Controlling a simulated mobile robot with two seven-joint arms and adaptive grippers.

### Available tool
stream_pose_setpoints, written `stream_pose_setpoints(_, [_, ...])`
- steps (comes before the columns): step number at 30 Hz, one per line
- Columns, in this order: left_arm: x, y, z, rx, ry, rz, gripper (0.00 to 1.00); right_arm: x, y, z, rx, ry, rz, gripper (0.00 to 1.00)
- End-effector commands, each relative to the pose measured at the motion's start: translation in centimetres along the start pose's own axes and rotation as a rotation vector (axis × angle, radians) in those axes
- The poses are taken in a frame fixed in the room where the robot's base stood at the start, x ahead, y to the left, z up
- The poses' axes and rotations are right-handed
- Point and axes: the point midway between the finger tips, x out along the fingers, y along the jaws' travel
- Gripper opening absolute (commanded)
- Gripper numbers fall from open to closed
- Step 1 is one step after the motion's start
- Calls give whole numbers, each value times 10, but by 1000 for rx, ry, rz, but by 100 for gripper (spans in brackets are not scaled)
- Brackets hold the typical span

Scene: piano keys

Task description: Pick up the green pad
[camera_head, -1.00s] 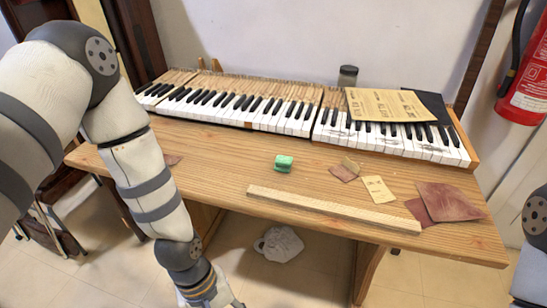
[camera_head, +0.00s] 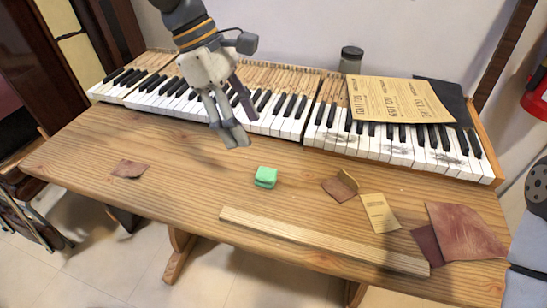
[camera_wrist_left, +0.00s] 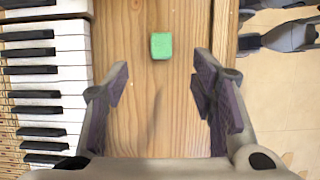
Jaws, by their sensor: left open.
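The green pad (camera_head: 266,177) is a small block lying on the wooden table, in front of the piano keys. In the left wrist view the green pad (camera_wrist_left: 161,46) lies ahead of the fingertips, roughly centred between them. My left gripper (camera_head: 232,134) hangs above the table near the front of the keys, up and to the left of the pad, not touching it. In the left wrist view my left gripper (camera_wrist_left: 160,82) is open, with nothing between its fingers. My right gripper is not in view.
Piano keys (camera_head: 290,118) run along the back of the table (camera_head: 180,190). A long wooden strip (camera_head: 320,240) lies in front of the pad. Sandpaper pieces (camera_head: 465,232) and a beige card (camera_head: 380,213) lie to the right, a brown scrap (camera_head: 129,169) to the left.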

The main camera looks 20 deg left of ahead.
Motion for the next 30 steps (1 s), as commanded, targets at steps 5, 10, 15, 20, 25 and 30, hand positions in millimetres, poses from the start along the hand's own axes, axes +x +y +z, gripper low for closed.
stream_pose_setpoints(5, [46,-2,-3,-3,-2,-15,52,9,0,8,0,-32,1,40])
stream_pose_setpoints(10, [68,0,-3,-2,-1,-11,52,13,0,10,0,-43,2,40])
stream_pose_setpoints(15, [102,6,-11,-4,-3,-15,52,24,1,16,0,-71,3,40])
stream_pose_setpoints(20, [116,6,-9,-1,-1,-8,52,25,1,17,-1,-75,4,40])
stream_pose_setpoints(25, [115,7,-8,0,-1,-4,52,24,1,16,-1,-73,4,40])
stream_pose_setpoints(30, [115,7,-8,0,-1,-4,18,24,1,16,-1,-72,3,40])
